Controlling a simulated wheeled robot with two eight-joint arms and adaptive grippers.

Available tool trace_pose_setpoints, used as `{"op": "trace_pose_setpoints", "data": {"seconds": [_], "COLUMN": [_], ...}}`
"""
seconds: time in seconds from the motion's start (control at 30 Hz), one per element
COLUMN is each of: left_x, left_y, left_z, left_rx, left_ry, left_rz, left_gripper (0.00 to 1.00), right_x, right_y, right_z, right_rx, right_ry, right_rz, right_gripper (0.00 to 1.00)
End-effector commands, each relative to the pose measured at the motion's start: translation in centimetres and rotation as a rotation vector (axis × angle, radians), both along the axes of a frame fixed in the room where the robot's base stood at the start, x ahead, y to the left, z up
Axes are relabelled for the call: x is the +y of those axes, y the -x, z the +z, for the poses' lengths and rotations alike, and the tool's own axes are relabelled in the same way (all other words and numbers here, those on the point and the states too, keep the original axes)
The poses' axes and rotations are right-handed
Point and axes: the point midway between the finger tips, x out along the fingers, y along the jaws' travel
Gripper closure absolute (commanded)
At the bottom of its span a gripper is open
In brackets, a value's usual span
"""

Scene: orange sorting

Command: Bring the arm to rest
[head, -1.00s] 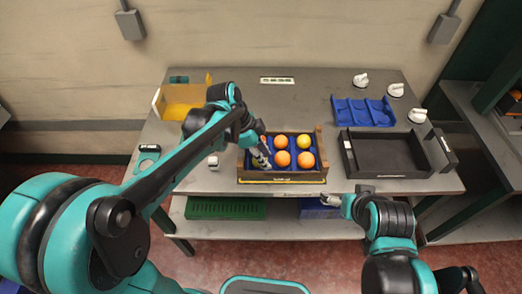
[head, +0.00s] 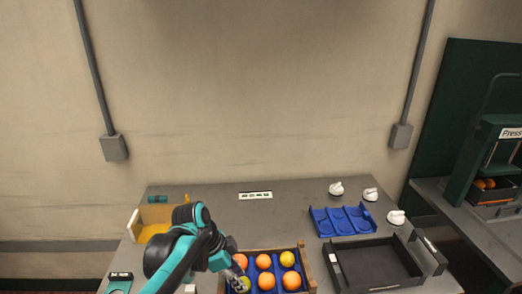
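A wooden crate (head: 306,268) with a blue insert stands at the front of the grey table, its near side cut off by the bottom edge. Oranges sit in its pockets, among them a back-left orange (head: 240,261), a front-middle orange (head: 266,281) and a front-right orange (head: 291,281). A yellower fruit (head: 287,258) is at the back right. My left gripper (head: 240,282) points down at the crate's front-left pocket, by a yellow-green fruit (head: 244,286). Whether its fingers touch that fruit is too small to tell. My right gripper is out of view.
A black tray (head: 336,270) lies right of the crate, with a blue tray (head: 316,217) behind it. Several white knob-like items (head: 336,188) stand at the back right. A yellow bin (head: 137,226) is at the left. A press (head: 505,160) stands far right.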

Motion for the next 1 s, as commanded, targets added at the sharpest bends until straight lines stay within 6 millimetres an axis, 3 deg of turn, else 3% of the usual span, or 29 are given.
{"op": "trace_pose_setpoints", "data": {"seconds": [0.23, 0.5, 0.7, 1.0], "left_x": [4.7, 9.3, 10.7, 10.8], "left_y": [5.4, 10.2, 11.3, 11.4], "left_z": [0.7, -0.5, -1.1, -1.1], "left_rx": [-0.052, -0.164, -0.203, -0.206], "left_ry": [-0.035, 0.081, 0.157, 0.168], "left_rz": [0.574, 1.153, 1.327, 1.346], "left_gripper": [0.70, 0.70, 0.70, 0.70], "right_x": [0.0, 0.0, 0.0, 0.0], "right_y": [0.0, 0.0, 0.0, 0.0], "right_z": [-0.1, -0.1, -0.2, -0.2], "right_rx": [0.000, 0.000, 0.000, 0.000], "right_ry": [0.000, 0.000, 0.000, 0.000], "right_rz": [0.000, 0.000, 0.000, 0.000], "right_gripper": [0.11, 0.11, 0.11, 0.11]}}
